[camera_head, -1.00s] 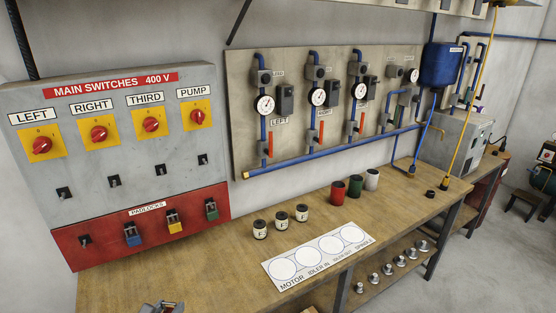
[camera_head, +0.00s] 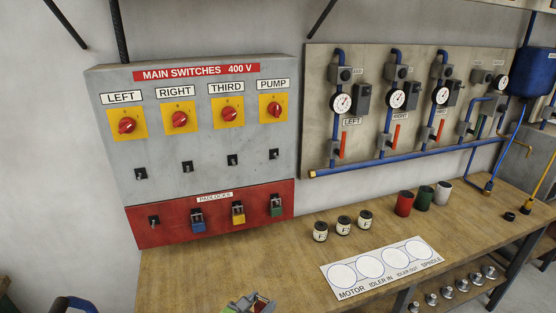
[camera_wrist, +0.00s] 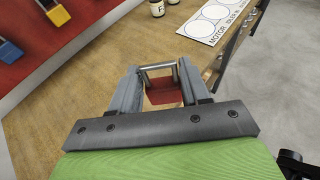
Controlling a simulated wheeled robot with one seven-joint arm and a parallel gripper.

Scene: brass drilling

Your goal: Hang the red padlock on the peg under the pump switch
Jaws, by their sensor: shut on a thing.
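The red padlock (camera_wrist: 164,96) is between the fingers of my gripper (camera_wrist: 158,84) in the wrist view, its metal shackle pointing away from the palm. My gripper is shut on it. In the head view my gripper (camera_head: 256,302) shows only partly at the bottom edge, above the bench and well short of the panel. The pump switch (camera_head: 274,109) is a red knob on a yellow plate, the rightmost of the row. The dark peg under it (camera_head: 274,154) is bare.
On the red padlock board (camera_head: 175,235), the leftmost peg (camera_head: 153,221) is bare; blue (camera_head: 197,222), yellow (camera_head: 238,213) and green (camera_head: 276,206) padlocks hang beside it. Labelled jars (camera_head: 343,224) and a marked sheet (camera_head: 350,284) are on the bench (camera_head: 200,275).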

